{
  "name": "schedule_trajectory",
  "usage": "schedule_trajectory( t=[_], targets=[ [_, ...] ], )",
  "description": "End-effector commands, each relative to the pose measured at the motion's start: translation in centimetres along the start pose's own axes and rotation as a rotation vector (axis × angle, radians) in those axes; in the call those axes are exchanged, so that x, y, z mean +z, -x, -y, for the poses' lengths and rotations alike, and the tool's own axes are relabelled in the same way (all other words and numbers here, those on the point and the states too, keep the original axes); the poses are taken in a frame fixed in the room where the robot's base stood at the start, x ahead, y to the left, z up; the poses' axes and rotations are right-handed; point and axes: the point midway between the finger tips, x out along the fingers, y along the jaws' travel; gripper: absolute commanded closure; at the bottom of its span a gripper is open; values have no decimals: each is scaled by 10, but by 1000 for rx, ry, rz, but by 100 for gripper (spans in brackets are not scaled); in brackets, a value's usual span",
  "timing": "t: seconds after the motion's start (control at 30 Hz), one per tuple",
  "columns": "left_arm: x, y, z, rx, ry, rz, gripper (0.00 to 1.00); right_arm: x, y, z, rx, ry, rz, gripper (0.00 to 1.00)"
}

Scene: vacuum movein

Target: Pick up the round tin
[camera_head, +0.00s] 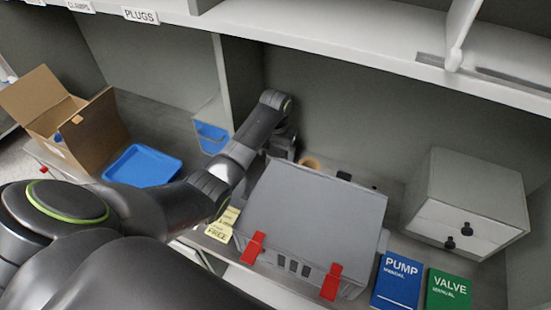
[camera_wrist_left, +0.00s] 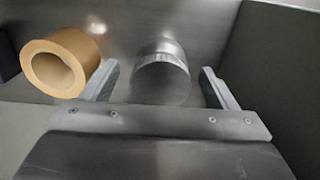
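The round tin (camera_wrist_left: 160,78) is a grey metal cylinder standing on the shelf surface in the left wrist view. My left gripper (camera_wrist_left: 159,70) is open, with one finger on each side of the tin and a visible gap to it on both sides. In the head view my left arm reaches over to the back of the shelf, and its gripper (camera_head: 283,146) is behind the grey crate. The tin is hidden there. My right gripper is not in view.
A tan tape roll (camera_wrist_left: 60,62) lies left of the left finger and shows behind the grey crate (camera_head: 312,212) with red latches. A white drawer box (camera_head: 467,203), manuals (camera_head: 398,281), a blue tray (camera_head: 143,166) and an open cardboard box (camera_head: 92,131) stand around.

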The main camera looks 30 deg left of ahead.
Motion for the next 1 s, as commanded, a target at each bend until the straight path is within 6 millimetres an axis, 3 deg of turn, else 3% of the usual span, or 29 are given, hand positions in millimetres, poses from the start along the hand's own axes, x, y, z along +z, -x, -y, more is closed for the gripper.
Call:
schedule_trajectory(
  t=[0.03,0.37,0.67,0.77,1.0],
  targets=[
    [0,0,0,0,0,0,26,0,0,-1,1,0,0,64],
    [0,0,0,0,0,0,67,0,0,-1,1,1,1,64],
    [-1,6,0,-1,0,-3,68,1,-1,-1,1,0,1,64],
    [-1,20,1,-2,0,-5,68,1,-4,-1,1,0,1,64],
    [-2,73,1,-1,0,-6,68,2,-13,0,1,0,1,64]
  ],
)
